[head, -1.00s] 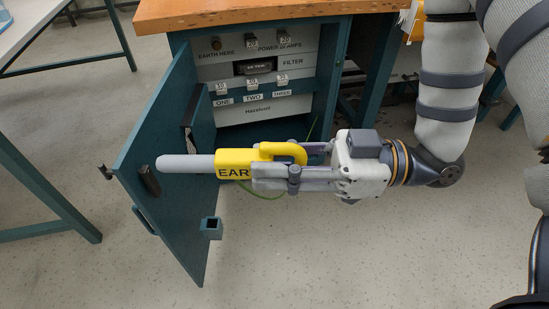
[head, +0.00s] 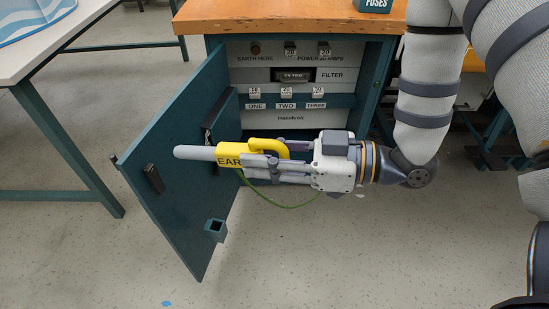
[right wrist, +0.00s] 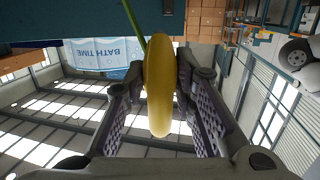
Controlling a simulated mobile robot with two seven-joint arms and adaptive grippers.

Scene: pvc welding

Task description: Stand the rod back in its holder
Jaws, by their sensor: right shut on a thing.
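The rod (head: 195,153) has a grey tip and a yellow handle lettered "EAR", the rest covered. It lies nearly level in front of the open cabinet door, tip pointing left. My right gripper (head: 253,166) is shut on its yellow handle. In the right wrist view the yellow handle (right wrist: 158,90) stands between the two fingers. A small square teal socket (head: 215,230), likely the holder, sits low on the door. The rod is above it and not in it. A dark clip (head: 153,179) is on the door left of the tip. My left gripper is not in view.
The teal door (head: 180,210) stands open from the cabinet (head: 300,98) under a wooden bench top (head: 280,18). A green cable (head: 285,206) hangs below my right gripper. A white table (head: 55,45) stands at the left.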

